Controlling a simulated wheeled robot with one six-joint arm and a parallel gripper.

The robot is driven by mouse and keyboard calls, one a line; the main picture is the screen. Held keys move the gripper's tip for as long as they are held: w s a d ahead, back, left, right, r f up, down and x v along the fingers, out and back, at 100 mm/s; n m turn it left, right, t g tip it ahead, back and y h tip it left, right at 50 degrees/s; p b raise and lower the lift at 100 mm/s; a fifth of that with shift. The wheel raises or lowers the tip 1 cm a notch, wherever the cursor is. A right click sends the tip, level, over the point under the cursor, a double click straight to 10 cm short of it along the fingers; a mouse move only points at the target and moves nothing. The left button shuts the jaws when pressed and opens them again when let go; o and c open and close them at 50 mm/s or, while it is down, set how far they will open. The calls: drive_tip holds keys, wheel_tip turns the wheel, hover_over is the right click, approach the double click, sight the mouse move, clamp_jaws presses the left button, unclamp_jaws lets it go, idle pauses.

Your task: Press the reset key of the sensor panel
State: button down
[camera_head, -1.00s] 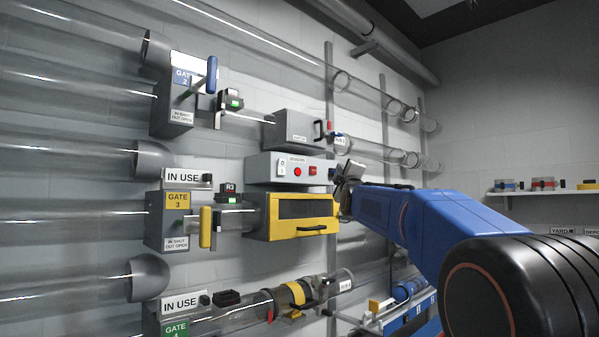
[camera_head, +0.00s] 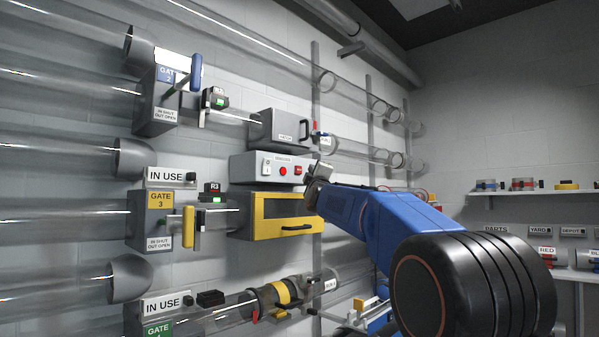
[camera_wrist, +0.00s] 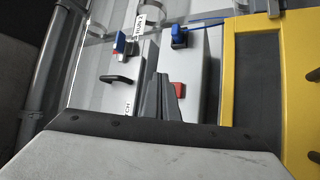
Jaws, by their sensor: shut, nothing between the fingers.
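The sensor panel (camera_head: 240,168) is a pale grey box on the wall, above a yellow-framed cabinet. In the head view its front shows a white switch plate (camera_head: 267,166), a round red button (camera_head: 283,170) and a square red key (camera_head: 298,170). I cannot read which of these is the reset key. My gripper (camera_head: 318,171) is shut and empty, just right of the square red key. In the wrist view the closed fingers (camera_wrist: 163,83) point at the panel, with the red key (camera_wrist: 177,89) close to the right of their tips. I cannot tell whether they touch.
A grey box with a black handle (camera_head: 304,129) sits above the panel, and the yellow-framed cabinet (camera_head: 290,228) below. A red-and-blue lever (camera_wrist: 119,42) is nearby. Clear tubes and gates fill the wall to the left. Shelves (camera_head: 540,192) stand at the right.

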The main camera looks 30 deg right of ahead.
sight(302, 167)
drive_tip(key=shift+w+a, duration=0.25)
drive_tip(key=shift+w, duration=0.45)
drive_tip(key=shift+w+a, duration=0.25)
drive_tip(key=shift+w, duration=0.4)
idle(1.1)
drive_tip(key=shift+w+a, duration=0.15)
drive_tip(key=shift+w, duration=0.25)
drive_tip(key=shift+w+a, duration=0.15)
drive_tip(key=shift+w, duration=0.2)
idle(0.7)
drive_tip(key=shift+s, duration=0.15)
drive_tip(key=shift+s+d, duration=0.3)
drive_tip(key=shift+s, duration=0.35)
drive_tip(key=shift+s+d, duration=0.25)
drive_tip(key=shift+s, duration=0.5)
drive_tip(key=shift+s+d, duration=0.3)
drive_tip(key=shift+s, duration=0.5)
drive_tip(key=shift+s+d, duration=0.25)
drive_tip(key=shift+s, duration=0.5)
